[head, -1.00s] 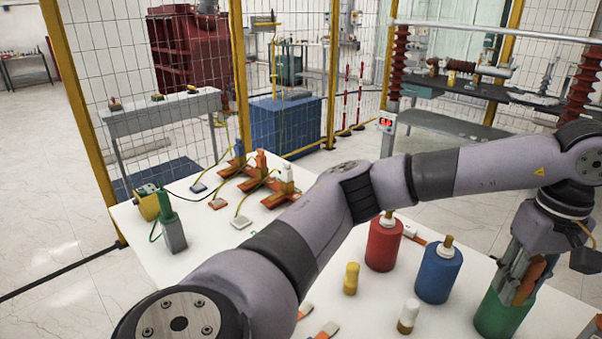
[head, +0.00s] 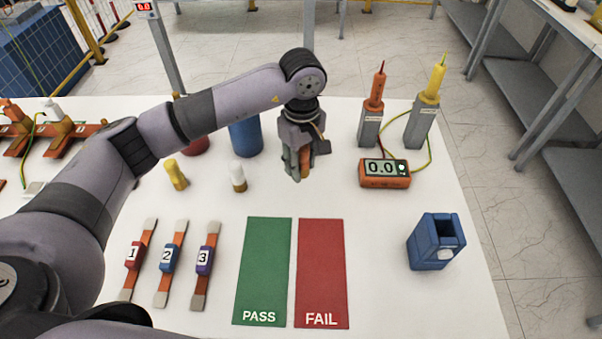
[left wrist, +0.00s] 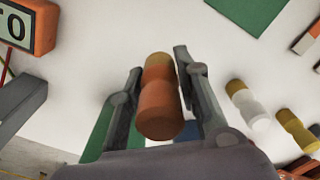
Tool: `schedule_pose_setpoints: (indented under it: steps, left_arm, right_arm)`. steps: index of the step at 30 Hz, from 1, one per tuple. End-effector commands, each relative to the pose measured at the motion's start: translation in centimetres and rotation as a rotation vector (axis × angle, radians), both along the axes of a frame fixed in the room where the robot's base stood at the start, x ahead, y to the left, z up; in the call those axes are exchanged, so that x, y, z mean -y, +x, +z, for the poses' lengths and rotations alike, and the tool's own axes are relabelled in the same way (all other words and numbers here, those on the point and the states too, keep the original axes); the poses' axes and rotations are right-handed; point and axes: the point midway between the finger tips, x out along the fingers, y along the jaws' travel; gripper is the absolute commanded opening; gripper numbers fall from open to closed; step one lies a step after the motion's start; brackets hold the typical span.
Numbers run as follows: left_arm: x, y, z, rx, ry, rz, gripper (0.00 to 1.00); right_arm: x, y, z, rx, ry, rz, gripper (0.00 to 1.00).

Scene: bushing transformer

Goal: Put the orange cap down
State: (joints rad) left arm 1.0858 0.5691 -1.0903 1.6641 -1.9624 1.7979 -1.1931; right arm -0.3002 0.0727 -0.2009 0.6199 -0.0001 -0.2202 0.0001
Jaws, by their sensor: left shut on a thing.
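My left gripper (head: 298,174) is shut on the orange cap (head: 306,162), beyond the green and red mats. In the left wrist view, the orange cap (left wrist: 160,112) sits between the two fingers (left wrist: 160,72), with its brownish-yellow end pointing away from the camera. White table surface shows past that end. I cannot tell whether the cap touches the table. The green bushing (left wrist: 98,138) is mostly hidden behind the gripper. My right gripper is not in view.
A white cap (head: 238,178) and yellow cap (head: 176,175) stand left of the gripper, near the blue bushing (head: 246,139). An orange meter (head: 384,181) lies to the right. The green PASS mat (head: 263,270) and red FAIL mat (head: 321,270) are bare.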

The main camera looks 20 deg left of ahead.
Motion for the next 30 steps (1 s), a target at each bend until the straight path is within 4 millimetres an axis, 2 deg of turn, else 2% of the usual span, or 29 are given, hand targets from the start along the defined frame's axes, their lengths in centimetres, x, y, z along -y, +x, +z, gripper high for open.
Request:
schedule_pose_setpoints:
  steps: [8, 15, 27, 28, 30]
  left_arm:
    - [0.0, 0.0, -2.3, 0.000, -0.001, 0.001, 0.02]
    - [0.1, 0.0, -5.6, -0.001, 0.000, 0.000, 0.02]
    - [0.0, 0.1, -6.4, 0.002, 0.000, -0.001, 0.02]
    - [0.0, 0.0, -6.3, 0.002, -0.001, -0.001, 0.31]
    - [0.0, 0.0, -6.2, 0.002, -0.001, -0.001, 0.36]
  right_arm:
    - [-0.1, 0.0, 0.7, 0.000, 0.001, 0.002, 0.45]
    - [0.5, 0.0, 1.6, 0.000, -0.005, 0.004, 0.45]
    - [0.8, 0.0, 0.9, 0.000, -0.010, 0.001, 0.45]
    - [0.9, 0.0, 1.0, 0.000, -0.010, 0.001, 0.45]
    - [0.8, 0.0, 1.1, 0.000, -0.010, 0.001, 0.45]
